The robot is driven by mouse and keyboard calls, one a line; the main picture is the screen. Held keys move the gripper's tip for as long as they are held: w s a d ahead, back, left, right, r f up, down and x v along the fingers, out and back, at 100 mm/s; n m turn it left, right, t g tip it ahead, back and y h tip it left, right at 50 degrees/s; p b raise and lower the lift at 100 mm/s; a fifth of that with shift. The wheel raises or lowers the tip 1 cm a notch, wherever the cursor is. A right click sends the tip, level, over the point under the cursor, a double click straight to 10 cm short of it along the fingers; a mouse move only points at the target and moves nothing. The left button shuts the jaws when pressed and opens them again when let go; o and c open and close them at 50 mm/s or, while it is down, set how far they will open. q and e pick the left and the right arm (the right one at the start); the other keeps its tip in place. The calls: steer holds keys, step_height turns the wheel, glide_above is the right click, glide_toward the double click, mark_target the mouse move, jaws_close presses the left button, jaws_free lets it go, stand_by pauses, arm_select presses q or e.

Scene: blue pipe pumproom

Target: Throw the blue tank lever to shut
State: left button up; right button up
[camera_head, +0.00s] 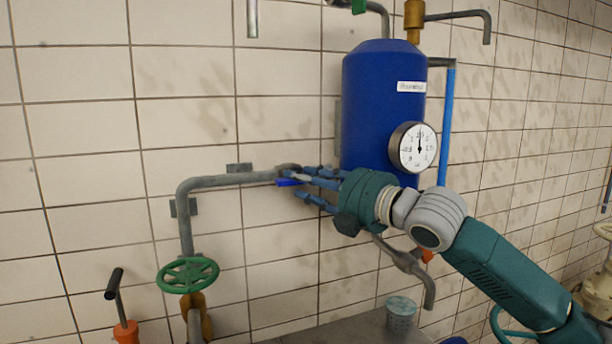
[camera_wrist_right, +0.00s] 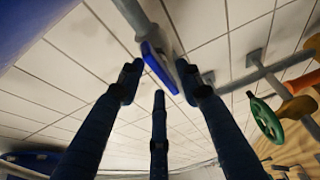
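The blue tank lever (camera_head: 288,182) is a small flat blue handle on the grey pipe, left of the blue tank (camera_head: 375,110). In the right wrist view, the lever (camera_wrist_right: 158,66) hangs from a grey pipe, between and beyond the spread fingers. My right gripper (camera_head: 303,183) reaches in from the right, in front of the tank's lower part, with its fingertips at the lever. In the wrist view, the right gripper (camera_wrist_right: 158,85) has its dark blue fingers apart, open around the lever's end. I cannot tell whether any finger touches it. My left gripper is not in view.
A pressure gauge (camera_head: 414,147) sits on the tank front. A green handwheel (camera_head: 188,275) and a black-handled lever (camera_head: 115,285) are at lower left. A cup (camera_head: 401,313) stands on a grey surface below. The tiled wall is close behind the pipe.

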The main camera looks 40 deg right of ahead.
jaws_close()
stand_by(0.3)
steer(key=m+t+h+b, duration=0.1)
steer(key=m, duration=0.3)
steer(key=m+t+h+b, duration=0.1)
steer(key=m+b, duration=0.1)
steer(key=m, duration=0.3)
steer(key=f+m+t+h+b, duration=0.1)
steer(key=m+t, duration=0.1)
steer(key=m, duration=0.3)
steer(key=shift+a+h+b, duration=0.15)
steer(key=shift+h+b, duration=0.15)
steer(key=shift+b, duration=0.05)
steer(key=m+h, duration=0.2)
steer(key=m, duration=0.2)
steer(key=m+h+p, duration=0.1)
steer(key=m+h, duration=0.1)
steer(key=m, duration=0.2)
steer(key=shift+w+a+f, duration=0.1)
steer(key=shift+f, duration=0.1)
steer(key=shift+m+h+p, duration=0.3)
steer(key=shift+m, duration=0.3)
